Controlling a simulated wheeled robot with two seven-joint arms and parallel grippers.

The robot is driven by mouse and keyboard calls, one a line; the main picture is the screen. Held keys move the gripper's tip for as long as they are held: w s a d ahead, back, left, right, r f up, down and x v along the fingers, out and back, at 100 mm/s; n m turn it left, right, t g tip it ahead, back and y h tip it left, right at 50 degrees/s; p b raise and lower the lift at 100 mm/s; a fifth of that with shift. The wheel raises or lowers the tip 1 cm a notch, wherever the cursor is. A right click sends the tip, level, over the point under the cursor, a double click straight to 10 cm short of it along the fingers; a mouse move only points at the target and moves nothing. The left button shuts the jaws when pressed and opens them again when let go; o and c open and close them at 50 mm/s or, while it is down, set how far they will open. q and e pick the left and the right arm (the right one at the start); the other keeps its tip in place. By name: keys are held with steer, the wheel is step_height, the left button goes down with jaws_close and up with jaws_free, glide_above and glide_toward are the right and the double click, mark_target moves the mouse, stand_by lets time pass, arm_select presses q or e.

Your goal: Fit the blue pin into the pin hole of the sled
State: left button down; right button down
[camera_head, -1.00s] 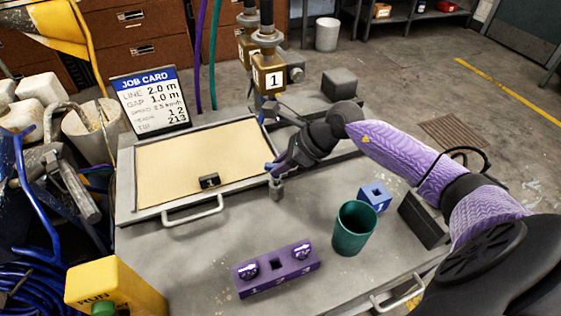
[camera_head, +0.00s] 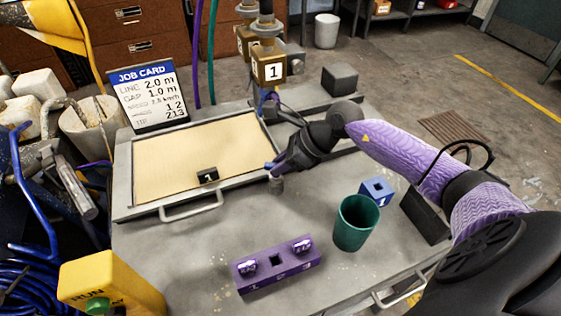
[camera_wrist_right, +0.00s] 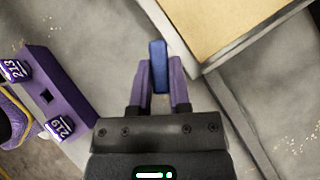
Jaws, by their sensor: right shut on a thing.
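My right gripper (camera_head: 273,170) is shut on the blue pin (camera_wrist_right: 158,66); the wrist view shows the pin between the two purple fingers. In the head view the gripper is low over the bench, just right of the cream tray's front corner. The pin is mostly hidden there. My left gripper is not in view.
The cream tray (camera_head: 165,207) lies left of the gripper, with a small black block (camera_head: 207,175) at its front edge. A purple block (camera_head: 277,266), green cup (camera_head: 355,224) and blue holed block (camera_head: 376,192) stand in front. Brass-coloured heads (camera_head: 268,68) stand behind. Bench between is clear.

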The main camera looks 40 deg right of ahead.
steer(key=shift+f, duration=0.25)
steer(key=shift+c, duration=0.9)
jaws_free()
steer(key=shift+r, duration=0.1)
steer(key=p+v, duration=0.4)
steer(key=v, duration=0.3)
steer(key=shift+p, duration=0.35)
